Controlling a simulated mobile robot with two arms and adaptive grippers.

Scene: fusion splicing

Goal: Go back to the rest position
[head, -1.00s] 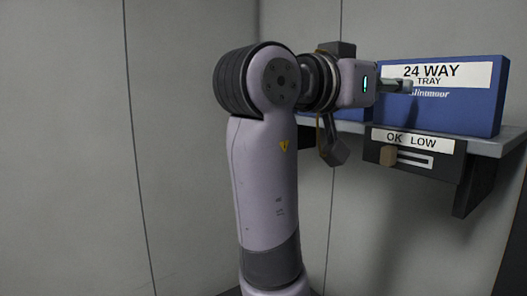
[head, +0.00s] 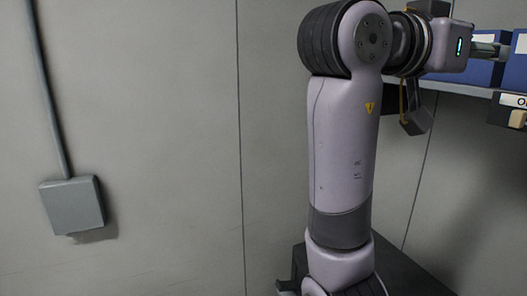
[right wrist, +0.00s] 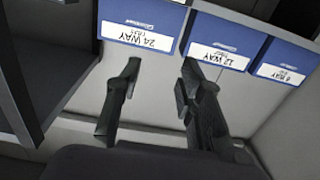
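A shelf (head: 452,87) carries the blue boxes at the head view's right edge. A black panel with a label and a tan knob (head: 517,119) hangs under it, partly cut off. A grey wall box (head: 72,205) with a conduit is at left. The wall between is bare.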

